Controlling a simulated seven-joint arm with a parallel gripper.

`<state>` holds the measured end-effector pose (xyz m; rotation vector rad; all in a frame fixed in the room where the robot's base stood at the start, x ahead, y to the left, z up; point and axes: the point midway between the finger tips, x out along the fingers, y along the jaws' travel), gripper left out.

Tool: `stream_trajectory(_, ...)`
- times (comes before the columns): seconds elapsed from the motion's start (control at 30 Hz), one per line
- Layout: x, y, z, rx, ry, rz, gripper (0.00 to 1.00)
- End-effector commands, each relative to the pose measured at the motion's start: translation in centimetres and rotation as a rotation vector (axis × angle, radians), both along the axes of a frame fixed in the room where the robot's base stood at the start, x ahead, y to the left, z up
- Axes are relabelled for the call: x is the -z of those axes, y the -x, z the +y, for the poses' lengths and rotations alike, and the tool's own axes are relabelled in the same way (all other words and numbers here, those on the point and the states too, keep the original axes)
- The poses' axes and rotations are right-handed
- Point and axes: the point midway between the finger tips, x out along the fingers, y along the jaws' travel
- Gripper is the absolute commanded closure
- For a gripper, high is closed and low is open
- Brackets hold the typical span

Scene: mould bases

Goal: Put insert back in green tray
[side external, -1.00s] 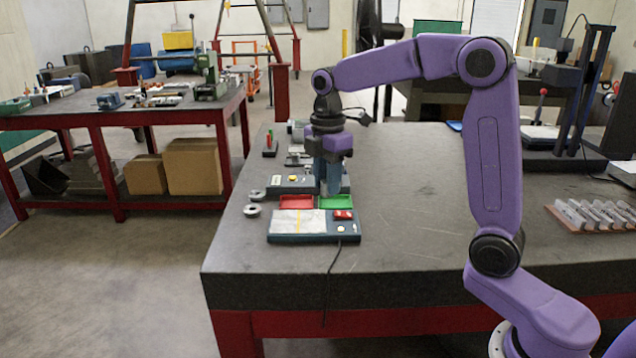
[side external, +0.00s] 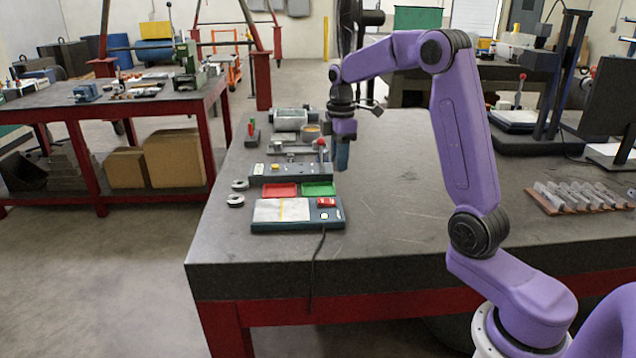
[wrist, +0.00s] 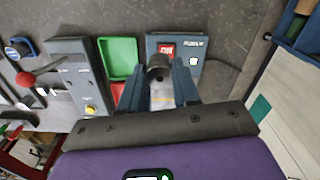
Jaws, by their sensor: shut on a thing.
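The green tray (side external: 318,189) lies on the workbench behind the base plate with the red button. It also shows in the wrist view (wrist: 119,56), left of my fingers. My gripper (side external: 342,166) is above the bench, a little right of and above the green tray in the side view. In the wrist view my gripper (wrist: 158,84) is shut on a dark, round-ended insert (wrist: 158,66) between its two blue fingers. The insert cannot be made out in the side view. The green tray looks empty.
A red tray (side external: 280,190) adjoins the green tray on the left. The base plate (side external: 298,215) with a cable lies in front, and a device with a red-knobbed lever (side external: 290,172) behind. Two metal rings (side external: 236,200) lie left.

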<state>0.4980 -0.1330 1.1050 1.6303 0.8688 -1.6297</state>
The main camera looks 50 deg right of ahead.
Motion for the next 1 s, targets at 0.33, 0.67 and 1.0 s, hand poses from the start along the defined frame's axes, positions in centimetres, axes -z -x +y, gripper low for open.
stream_trajectory(0.33,3.5,-5.5,-1.4,-0.001,-0.001,0.004,1.00)
stream_trajectory(0.67,7.1,-8.4,-2.2,-0.002,0.000,0.000,1.00)
stream_trajectory(1.0,9.6,-9.1,-2.4,-0.002,-0.001,0.003,1.00)
